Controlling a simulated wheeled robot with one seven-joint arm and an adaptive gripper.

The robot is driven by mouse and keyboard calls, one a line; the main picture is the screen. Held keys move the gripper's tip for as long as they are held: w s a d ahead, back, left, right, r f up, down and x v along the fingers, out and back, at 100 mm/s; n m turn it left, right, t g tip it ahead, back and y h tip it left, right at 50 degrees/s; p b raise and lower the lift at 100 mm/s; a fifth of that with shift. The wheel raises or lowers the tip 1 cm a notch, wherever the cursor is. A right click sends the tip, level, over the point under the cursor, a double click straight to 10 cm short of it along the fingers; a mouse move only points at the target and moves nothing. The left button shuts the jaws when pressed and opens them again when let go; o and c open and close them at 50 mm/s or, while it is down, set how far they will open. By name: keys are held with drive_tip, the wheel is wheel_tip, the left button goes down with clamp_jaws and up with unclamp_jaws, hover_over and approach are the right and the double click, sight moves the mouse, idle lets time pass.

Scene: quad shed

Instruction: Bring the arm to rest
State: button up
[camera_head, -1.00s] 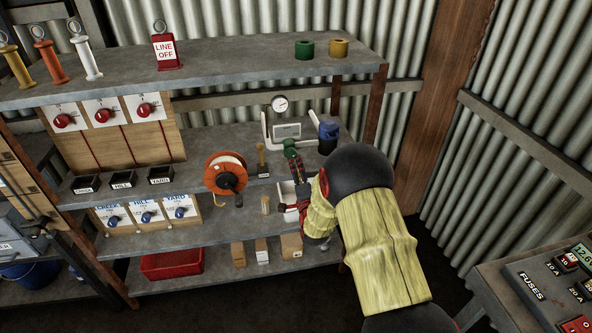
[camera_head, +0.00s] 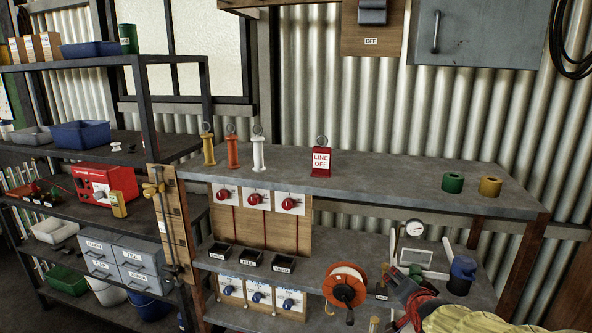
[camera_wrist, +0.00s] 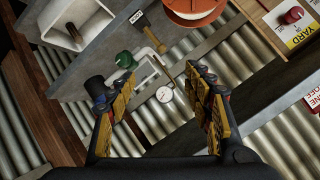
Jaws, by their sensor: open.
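My gripper (camera_head: 405,285) shows at the lower right in the head view, over the middle shelf, beside the orange reel (camera_head: 345,284) and in front of the white stand (camera_head: 415,257) with the round gauge (camera_head: 415,228). My forearm in its yellowish sleeve runs off the bottom edge. In the wrist view my gripper (camera_wrist: 152,88) has its two yellow-and-black fingers wide apart with nothing held between them. The gauge (camera_wrist: 164,94) and a green knob (camera_wrist: 124,59) show beyond, in the gap. The view is strongly tilted, and I cannot tell the exact distance to them.
The grey top shelf (camera_head: 400,190) holds a red LINE OFF tag (camera_head: 321,160), a green roll (camera_head: 453,182) and a yellow roll (camera_head: 490,186). A wooden upright (camera_head: 530,262) stands at right.

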drive_tip(key=s+a+r+n+g+p, duration=0.1)
drive_tip(key=s+a+n+g, duration=0.1)
drive_tip(key=s, duration=0.8)
drive_tip(key=s+a+r+n+g+y+p, duration=0.1)
drive_tip(key=s+a+r+n+g, duration=0.1)
drive_tip(key=s, duration=0.9)
drive_tip(key=s+a+r+n+g+p, duration=0.1)
drive_tip(key=s+a+n, duration=0.3)
drive_tip(key=s, duration=0.7)
drive_tip(key=shift+a+r+n+g+y, duration=0.35)
drive_tip(key=shift+r+n+g, duration=0.3)
drive_tip(key=shift+n, duration=0.25)
